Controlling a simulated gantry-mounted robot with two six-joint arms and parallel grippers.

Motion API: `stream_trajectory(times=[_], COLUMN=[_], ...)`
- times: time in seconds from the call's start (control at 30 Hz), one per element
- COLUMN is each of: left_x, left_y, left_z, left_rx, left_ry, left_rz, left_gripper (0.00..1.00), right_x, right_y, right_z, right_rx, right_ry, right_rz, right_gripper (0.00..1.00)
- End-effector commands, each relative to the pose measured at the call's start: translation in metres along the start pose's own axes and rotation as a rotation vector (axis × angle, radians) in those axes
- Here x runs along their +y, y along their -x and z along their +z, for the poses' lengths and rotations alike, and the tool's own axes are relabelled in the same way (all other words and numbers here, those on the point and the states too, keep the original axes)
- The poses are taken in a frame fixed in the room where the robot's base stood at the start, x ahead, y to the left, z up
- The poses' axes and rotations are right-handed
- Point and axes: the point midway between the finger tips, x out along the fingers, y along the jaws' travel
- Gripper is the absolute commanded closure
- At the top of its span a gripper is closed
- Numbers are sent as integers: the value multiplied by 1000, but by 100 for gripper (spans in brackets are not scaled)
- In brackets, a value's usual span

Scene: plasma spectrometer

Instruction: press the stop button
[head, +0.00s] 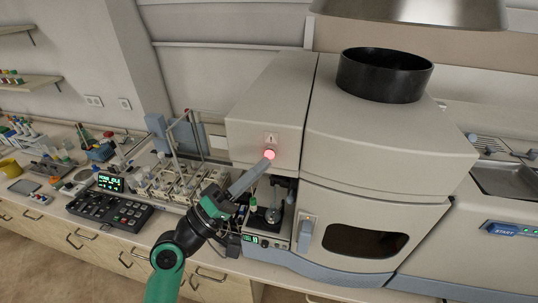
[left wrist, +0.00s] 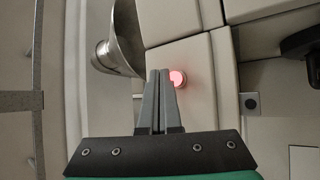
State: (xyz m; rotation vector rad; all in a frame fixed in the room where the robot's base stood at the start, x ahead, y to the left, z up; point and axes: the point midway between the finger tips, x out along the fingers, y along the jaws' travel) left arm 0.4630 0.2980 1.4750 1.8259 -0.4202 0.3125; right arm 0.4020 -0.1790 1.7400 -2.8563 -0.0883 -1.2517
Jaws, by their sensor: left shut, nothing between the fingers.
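The stop button is a round button glowing red (head: 269,154) on the front of the large beige spectrometer (head: 390,140), below a small label. It also shows in the left wrist view (left wrist: 178,78), just right of my fingertips. My left gripper (head: 268,162) is shut and empty, with its tips right at the lower edge of the button in the head view. In the left wrist view the two fingers lie together (left wrist: 160,72). I cannot tell whether the tips touch the button. My right gripper is not in view.
Left of the spectrometer, the bench holds a rack of vials (head: 180,180), a black control box (head: 110,210) with a green display, and several small tools. A small instrument (head: 266,220) stands in a recess under the button. A black round duct (head: 385,75) rises on top.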

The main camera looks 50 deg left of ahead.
Motion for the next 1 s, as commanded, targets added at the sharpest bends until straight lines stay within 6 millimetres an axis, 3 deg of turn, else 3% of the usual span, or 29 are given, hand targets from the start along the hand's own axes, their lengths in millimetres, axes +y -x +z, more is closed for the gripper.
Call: stream_trajectory(times=[1.0], left_x=[-6], left_y=[-7], left_z=[-5], left_rx=[0], left_ry=[0], left_rz=[0], left_gripper=[100], right_x=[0], right_y=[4], right_z=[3], right_rx=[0], right_ry=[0], right_rz=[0], right_gripper=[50])
